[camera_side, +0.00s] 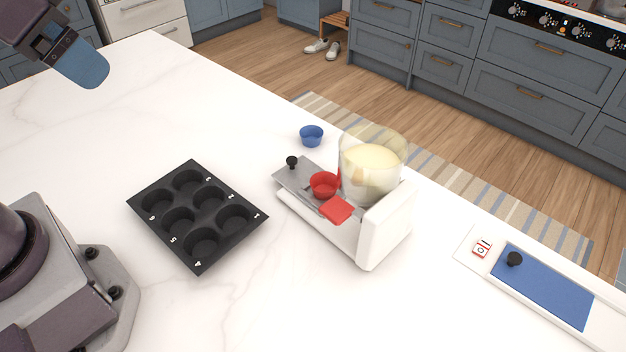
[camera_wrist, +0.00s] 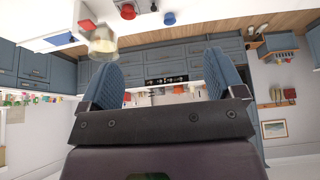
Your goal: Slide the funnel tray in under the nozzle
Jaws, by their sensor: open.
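The white dispenser (camera_side: 386,225) stands on the counter with a clear hopper (camera_side: 372,165) of pale yellow batter on it. A grey metal tray (camera_side: 296,176) with a black knob (camera_side: 292,161) lies along its left side, sticking out to the upper left. A red cup or funnel (camera_side: 323,185) sits on the tray beside the hopper. A flat red piece (camera_side: 338,208) is at the dispenser's front. The nozzle is hidden. My gripper (camera_side: 82,65) is high at the upper left, away from the dispenser. In the wrist view my gripper (camera_wrist: 165,76) is open and empty, with the hopper (camera_wrist: 103,40) beyond.
A black muffin tin (camera_side: 198,214) with numbered empty cups lies left of the dispenser. A small blue cup (camera_side: 311,135) stands behind it. A white panel with a blue slide (camera_side: 543,285), black knob and red-framed switch (camera_side: 482,248) is at the right. The upper-left counter is clear.

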